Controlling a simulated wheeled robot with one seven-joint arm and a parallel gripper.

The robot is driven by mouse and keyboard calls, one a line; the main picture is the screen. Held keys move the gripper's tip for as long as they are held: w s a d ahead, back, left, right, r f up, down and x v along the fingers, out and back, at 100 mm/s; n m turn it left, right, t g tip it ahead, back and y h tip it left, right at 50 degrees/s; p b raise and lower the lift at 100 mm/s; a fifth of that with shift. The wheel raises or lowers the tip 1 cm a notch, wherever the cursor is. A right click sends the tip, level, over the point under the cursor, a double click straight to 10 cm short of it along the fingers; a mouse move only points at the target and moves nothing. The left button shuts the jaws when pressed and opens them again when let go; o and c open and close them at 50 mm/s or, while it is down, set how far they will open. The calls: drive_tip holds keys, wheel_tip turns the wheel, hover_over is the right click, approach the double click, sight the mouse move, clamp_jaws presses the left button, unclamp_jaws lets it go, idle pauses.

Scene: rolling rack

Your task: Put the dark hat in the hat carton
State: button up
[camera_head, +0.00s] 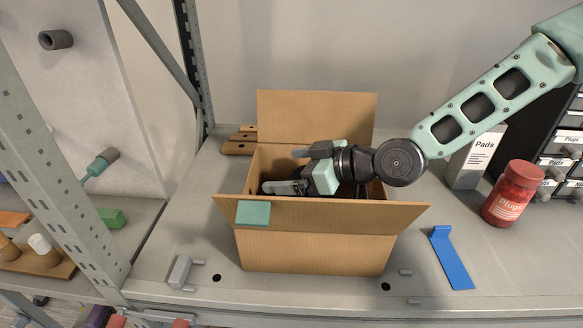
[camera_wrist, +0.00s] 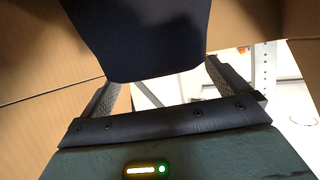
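The open cardboard hat carton (camera_head: 314,250) stands on the shelf with its flaps spread. My gripper (camera_head: 291,171) is at the carton's mouth, pointing left, with its fingers spread apart. In the wrist view, the fingers of my gripper (camera_wrist: 160,85) are wide apart. The dark hat (camera_wrist: 140,35) shows there as a smooth navy shape at the top, just by the fingertips; I cannot tell if it touches them. In the head view, dark material shows inside the carton under my wrist, mostly hidden by my gripper and the front wall.
A teal block (camera_head: 254,213) shows at the carton's front left flap. A red jar (camera_head: 513,194), a white Pads box (camera_head: 474,158) and a blue bracket (camera_head: 451,258) are to the right. A grey bracket (camera_head: 181,271) lies front left. Rack uprights (camera_head: 65,140) stand left. Brown wooden pieces (camera_head: 240,141) lie behind.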

drive_tip(key=shift+d+r+p, duration=0.15)
drive_tip(key=shift+r+p, duration=0.5)
drive_tip(key=shift+r, duration=0.15)
drive_tip(key=v, duration=1.1)
drive_tip(key=shift+s+d, duration=0.2)
drive_tip(key=shift+d, duration=0.05)
